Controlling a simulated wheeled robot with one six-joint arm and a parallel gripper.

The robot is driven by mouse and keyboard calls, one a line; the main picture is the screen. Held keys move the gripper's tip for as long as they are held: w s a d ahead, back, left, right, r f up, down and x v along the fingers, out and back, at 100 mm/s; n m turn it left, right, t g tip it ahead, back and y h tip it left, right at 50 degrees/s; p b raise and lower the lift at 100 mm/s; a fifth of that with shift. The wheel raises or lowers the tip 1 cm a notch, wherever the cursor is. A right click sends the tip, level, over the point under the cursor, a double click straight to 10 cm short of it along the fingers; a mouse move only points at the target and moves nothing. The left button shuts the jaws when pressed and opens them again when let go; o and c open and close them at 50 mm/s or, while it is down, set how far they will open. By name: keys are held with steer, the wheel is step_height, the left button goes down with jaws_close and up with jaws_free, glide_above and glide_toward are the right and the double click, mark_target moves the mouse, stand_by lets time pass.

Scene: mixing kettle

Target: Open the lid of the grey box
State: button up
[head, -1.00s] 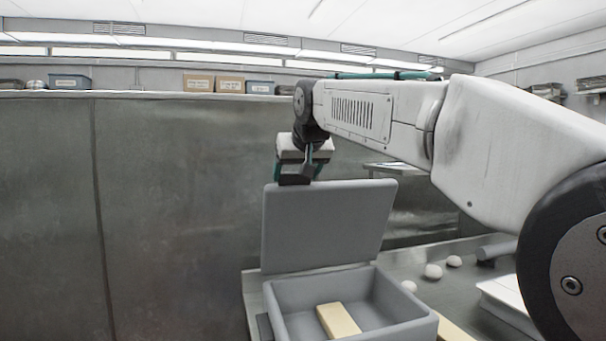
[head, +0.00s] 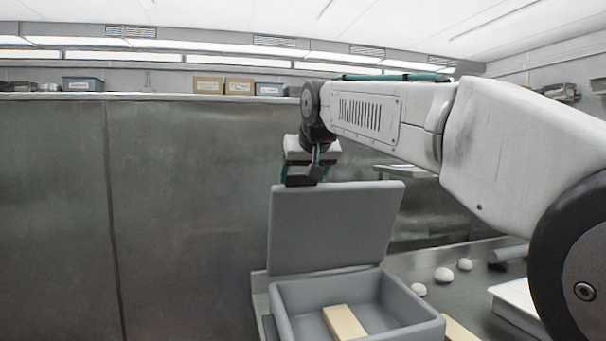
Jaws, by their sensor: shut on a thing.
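The grey box (head: 362,335) stands at the bottom middle of the head view, its lower part cut off by the frame edge. Its lid (head: 335,228) is raised, standing roughly upright at the back of the box. A pale yellow block (head: 344,322) lies inside the box. My gripper (head: 302,181) is at the top edge of the lid, near its left corner, and is shut on it. The fingertips are partly hidden, so the exact contact does not show.
Several white balls (head: 444,275) lie on the metal counter right of the box. A white tray (head: 515,306) and a dark grey cylinder (head: 508,254) are farther right. Another pale block (head: 458,332) lies beside the box. A tall metal panel (head: 185,200) stands behind and left.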

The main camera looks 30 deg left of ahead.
steer(key=o, duration=1.4)
steer(key=shift+r, duration=0.1)
steer(key=shift+d, duration=0.1)
steer(key=v, duration=0.7)
steer(key=shift+s+d+r, duration=0.2)
